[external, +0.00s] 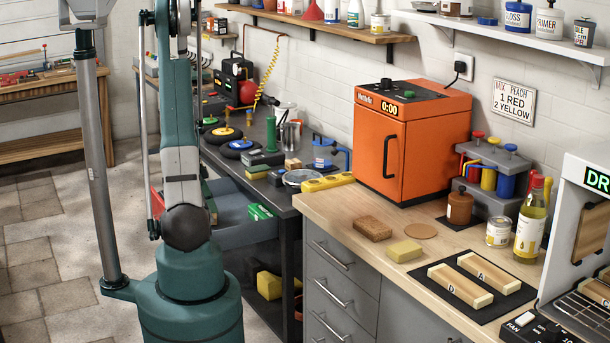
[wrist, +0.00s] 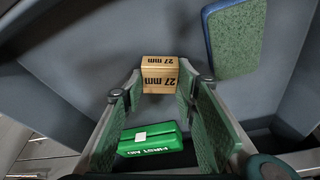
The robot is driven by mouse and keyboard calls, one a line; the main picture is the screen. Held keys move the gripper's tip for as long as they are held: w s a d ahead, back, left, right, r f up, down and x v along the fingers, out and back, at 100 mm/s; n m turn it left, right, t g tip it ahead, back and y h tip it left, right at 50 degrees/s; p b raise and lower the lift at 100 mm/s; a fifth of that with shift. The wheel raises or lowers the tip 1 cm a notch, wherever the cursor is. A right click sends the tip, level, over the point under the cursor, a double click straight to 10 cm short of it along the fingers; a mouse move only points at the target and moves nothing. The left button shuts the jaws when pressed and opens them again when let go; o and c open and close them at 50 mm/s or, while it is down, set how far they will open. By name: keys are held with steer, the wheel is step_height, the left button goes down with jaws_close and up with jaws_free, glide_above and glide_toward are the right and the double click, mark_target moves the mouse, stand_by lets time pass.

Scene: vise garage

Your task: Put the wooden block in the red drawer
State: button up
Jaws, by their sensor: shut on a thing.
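The wooden block (wrist: 160,66), light brown with "27 mm" printed on it, sits between the fingertips of my gripper (wrist: 160,82) in the wrist view. My gripper is shut on it, and a grey surface lies behind it. In the external view my arm hides the gripper and the held block. A small red edge (external: 157,203) shows beside my arm there; I cannot tell whether it belongs to the red drawer. No red drawer can be made out in the wrist view.
A green first-aid box (wrist: 150,138) lies below the fingers; it also shows in the external view (external: 260,212), in a grey open tray or drawer (external: 247,232). A green speckled pad (wrist: 235,38) is at upper right. The dark bench (external: 285,198) holds several tools; an orange cabinet (external: 415,140) stands right.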

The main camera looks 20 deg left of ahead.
steer(key=shift+f, duration=0.2)
steer(key=o, duration=0.9)
steer(key=shift+c, duration=0.2)
steer(key=shift+r, duration=0.2)
steer(key=p+v, duration=0.3)
steer(key=v, duration=0.9)
steer(key=shift+d+r, duration=0.1)
